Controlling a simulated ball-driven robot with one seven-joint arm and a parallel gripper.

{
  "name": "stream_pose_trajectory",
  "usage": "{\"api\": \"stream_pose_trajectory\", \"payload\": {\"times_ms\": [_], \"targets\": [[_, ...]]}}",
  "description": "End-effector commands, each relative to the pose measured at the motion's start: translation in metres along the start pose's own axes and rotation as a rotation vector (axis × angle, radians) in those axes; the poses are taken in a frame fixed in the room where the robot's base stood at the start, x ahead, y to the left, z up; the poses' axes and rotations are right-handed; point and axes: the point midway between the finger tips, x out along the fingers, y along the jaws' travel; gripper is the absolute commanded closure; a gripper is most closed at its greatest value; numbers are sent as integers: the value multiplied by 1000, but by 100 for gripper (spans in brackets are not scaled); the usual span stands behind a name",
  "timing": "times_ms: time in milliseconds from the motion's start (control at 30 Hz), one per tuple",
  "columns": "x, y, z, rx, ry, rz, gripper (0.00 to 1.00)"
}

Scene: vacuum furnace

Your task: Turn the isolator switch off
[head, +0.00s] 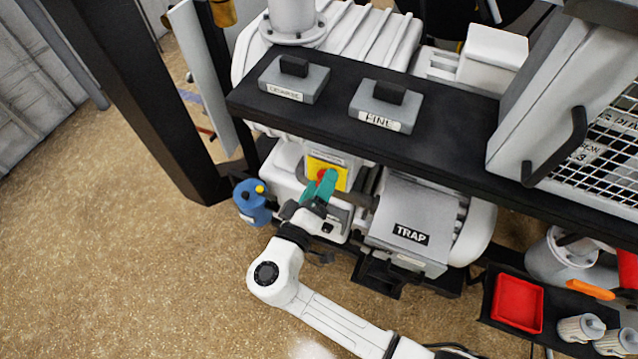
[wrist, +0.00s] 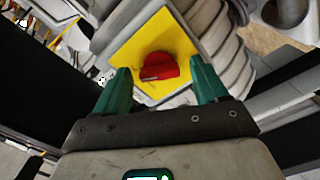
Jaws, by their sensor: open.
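The isolator switch is a red rotary knob (wrist: 158,66) on a yellow plate (wrist: 140,42) in the wrist view. In the head view the yellow plate (head: 341,174) sits on the front of the machine below the dark shelf, with part of the red knob (head: 321,174) showing beside my gripper. My gripper (wrist: 158,82) has teal fingers, which are open, one on each side of the knob in the picture. My gripper (head: 326,176) is in front of the plate in the head view and hides part of it. I cannot tell whether the fingers touch the knob.
A dark shelf (head: 450,135) with two grey boxes, one labelled FINE (head: 386,108), runs above the switch. A grey TRAP box (head: 415,225) stands to the right. A blue object with a yellow top (head: 252,205) is to the left. A red tray (head: 517,304) lies at lower right.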

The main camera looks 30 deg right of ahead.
Motion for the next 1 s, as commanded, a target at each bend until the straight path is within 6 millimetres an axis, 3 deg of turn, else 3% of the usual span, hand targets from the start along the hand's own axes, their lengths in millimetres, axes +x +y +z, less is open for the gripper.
{"api": "stream_pose_trajectory", "payload": {"times_ms": [200,767,1000], "targets": [[0,0,0,0,0,0,30],[0,0,0,0,0,-1,83],[0,0,0,-19,0,-1,84]]}}
